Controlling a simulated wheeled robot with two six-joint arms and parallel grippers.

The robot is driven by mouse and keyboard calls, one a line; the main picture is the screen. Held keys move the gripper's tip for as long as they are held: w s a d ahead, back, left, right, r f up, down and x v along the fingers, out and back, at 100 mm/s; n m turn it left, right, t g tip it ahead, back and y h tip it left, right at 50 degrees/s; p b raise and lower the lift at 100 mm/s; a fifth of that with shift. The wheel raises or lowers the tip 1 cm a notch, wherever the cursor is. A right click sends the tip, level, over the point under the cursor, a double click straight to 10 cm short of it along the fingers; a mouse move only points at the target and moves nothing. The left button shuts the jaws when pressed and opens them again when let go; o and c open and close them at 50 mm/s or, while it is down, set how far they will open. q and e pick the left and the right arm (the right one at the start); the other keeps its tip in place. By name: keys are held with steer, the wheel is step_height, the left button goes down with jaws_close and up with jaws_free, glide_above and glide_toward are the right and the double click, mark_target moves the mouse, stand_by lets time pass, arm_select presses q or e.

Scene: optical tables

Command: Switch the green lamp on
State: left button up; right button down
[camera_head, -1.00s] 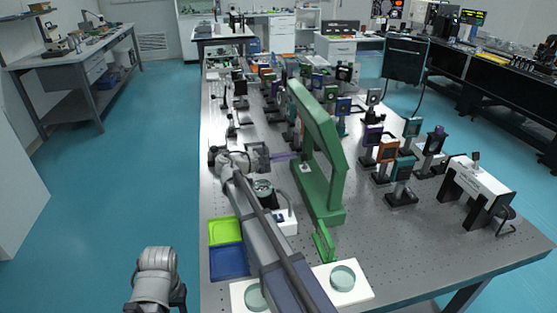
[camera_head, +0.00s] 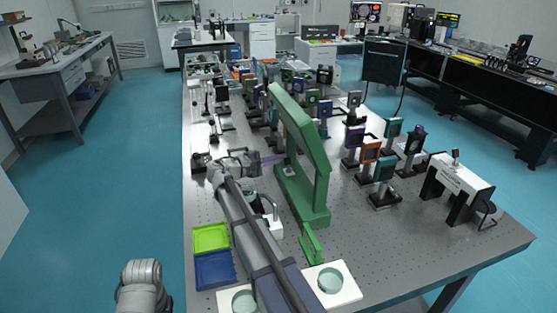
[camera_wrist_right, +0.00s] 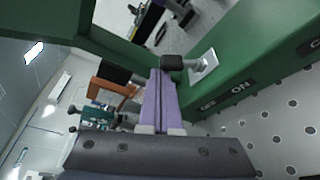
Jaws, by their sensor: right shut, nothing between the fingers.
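My left gripper is not in view.
A green tray (camera_head: 211,238) and a blue tray (camera_head: 215,270) lie at the table's left edge. Several mounted optics (camera_head: 383,180) stand right of the arch. A white stand with black legs (camera_head: 459,178) is farther right. The table's front right is clear.

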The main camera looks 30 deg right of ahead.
steer(key=shift+s+a+r+m, duration=0.1)
steer(key=shift+s+r+m, duration=0.15)
steer(key=shift+m, duration=0.05)
steer(key=shift+s, duration=0.1)
steer(key=shift+s+r, duration=0.2)
steer(key=shift+s, duration=0.05)
steer(key=shift+s+a+r+p, duration=0.2)
steer(key=shift+s+p, duration=0.15)
steer(key=shift+s, duration=0.3)
steer(key=shift+w, duration=0.1)
steer(key=a, duration=0.7)
steer(key=shift+s+a+r+p, duration=0.35)
steer(key=shift+r+p, duration=0.05)
steer(key=shift+p, duration=0.05)
